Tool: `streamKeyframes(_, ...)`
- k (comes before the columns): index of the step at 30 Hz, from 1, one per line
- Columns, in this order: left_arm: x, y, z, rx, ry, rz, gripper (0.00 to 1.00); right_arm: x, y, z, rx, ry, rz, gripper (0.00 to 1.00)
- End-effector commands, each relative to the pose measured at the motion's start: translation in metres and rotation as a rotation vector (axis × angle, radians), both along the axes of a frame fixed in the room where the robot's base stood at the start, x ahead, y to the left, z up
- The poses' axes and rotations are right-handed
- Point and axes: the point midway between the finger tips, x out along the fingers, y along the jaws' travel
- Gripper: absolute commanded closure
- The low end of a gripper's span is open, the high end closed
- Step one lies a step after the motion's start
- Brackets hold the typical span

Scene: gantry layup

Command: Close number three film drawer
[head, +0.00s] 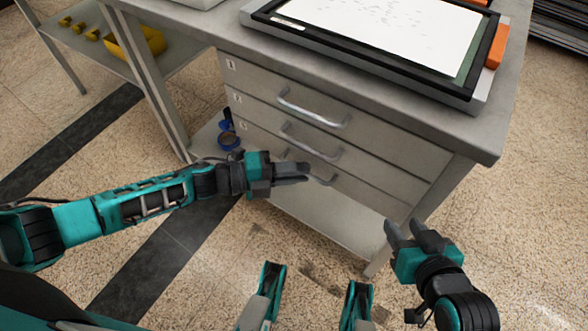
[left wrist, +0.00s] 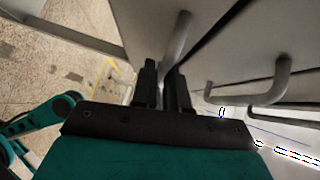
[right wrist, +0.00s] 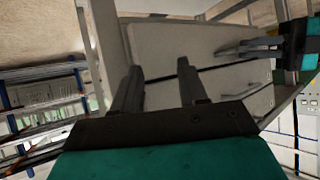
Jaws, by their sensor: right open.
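The grey cabinet has three drawers with bar handles, stacked under a worktop. The number three drawer (head: 372,197) is the lowest; how far it stands out is hard to tell. Its handle (head: 326,181) is partly covered by my left gripper (head: 306,172). In the left wrist view a handle (left wrist: 178,40) is right at the fingertips of my left gripper (left wrist: 164,68).
The worktop (head: 200,22) carries a black-framed tray with a white sheet (head: 400,35) and orange blocks (head: 497,46). A side shelf holds a yellow bin (head: 130,40). The floor in front is clear.

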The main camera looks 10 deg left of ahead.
Motion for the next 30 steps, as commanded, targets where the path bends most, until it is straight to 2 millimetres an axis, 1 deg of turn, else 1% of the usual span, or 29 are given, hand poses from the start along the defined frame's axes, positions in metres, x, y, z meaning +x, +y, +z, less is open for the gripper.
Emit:
streamKeyframes(1, 0.006, 0.0, 0.002, 0.0, -0.005, 0.013, 0.82, -0.001, 0.0, -0.001, 0.0, 0.001, 0.0, 0.57)
streamKeyframes(7, 0.004, 0.0, 0.002, 0.0, -0.004, 0.009, 0.64, -0.003, 0.0, -0.002, 0.0, 0.007, 0.0, 0.57)
streamKeyframes(14, 0.003, 0.0, 0.001, 0.0, -0.002, 0.007, 0.64, -0.004, 0.0, 0.0, 0.001, 0.004, 0.0, 0.57)
streamKeyframes(17, 0.0, 0.005, 0.002, 0.001, -0.002, 0.007, 0.64, -0.003, 0.0, 0.002, 0.002, 0.003, 0.0, 0.57)
streamKeyframes(20, -0.005, 0.018, 0.004, 0.002, 0.0, 0.008, 0.64, -0.003, 0.0, 0.006, 0.001, 0.0, -0.001, 0.57)
streamKeyframes(24, -0.018, 0.045, 0.009, 0.004, 0.001, 0.008, 0.64, -0.003, -0.001, 0.01, -0.001, -0.002, -0.002, 0.57)
streamKeyframes(30, -0.035, 0.084, 0.015, 0.003, -0.001, 0.009, 0.64, -0.003, -0.004, 0.01, -0.006, -0.002, -0.006, 0.57)
